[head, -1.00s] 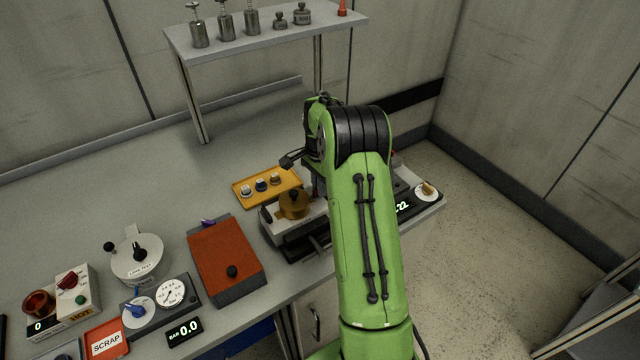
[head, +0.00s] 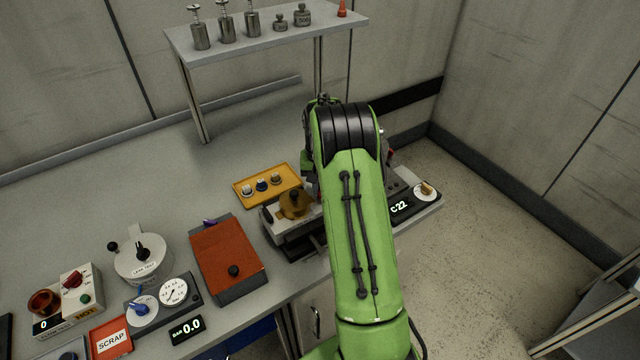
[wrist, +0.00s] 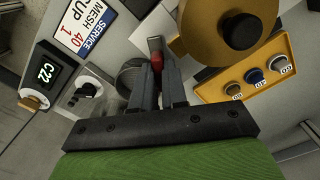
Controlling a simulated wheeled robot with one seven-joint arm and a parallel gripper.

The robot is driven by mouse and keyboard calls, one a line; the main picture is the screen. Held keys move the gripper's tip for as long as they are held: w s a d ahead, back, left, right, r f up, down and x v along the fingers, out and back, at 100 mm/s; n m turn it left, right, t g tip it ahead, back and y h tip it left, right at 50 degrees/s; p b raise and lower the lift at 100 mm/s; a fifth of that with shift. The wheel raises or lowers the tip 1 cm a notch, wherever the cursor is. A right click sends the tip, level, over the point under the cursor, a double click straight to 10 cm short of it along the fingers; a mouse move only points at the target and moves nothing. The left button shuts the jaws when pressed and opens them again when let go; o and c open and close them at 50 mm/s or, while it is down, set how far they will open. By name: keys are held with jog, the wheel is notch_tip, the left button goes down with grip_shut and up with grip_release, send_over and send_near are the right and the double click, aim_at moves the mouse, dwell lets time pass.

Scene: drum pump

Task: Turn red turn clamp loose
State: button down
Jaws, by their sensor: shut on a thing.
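In the wrist view the red clamp (wrist: 156,46) shows as a small red handle between the tips of my gripper (wrist: 158,66). The two dark fingers are close together on it, and its lower part is hidden by them. A round grey metal part lies just left of the fingers. In the head view my green arm hides the gripper. A small red piece (head: 391,155) shows there just right of the arm; I cannot tell whether it is the same clamp.
A brass-coloured round part with a dark knob (head: 294,201) stands left of my arm. Behind it is a yellow tray (head: 249,203) with several small knobs. A unit reading C22 (head: 399,207) is at the right. An orange-topped box (head: 222,255) stands further left.

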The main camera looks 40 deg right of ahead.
jog(key=n, duration=0.6)
jog(key=shift+r, duration=0.1)
jog(key=shift+w+n, duration=0.1)
jog(key=shift+n, duration=0.3)
jog(key=c, duration=1.2)
grip_release()
jog(key=shift+o, duration=0.2)
notch_tip(320, 180, up, 16)
jog(key=p, duration=0.2)
jog(key=shift+f, duration=0.2)
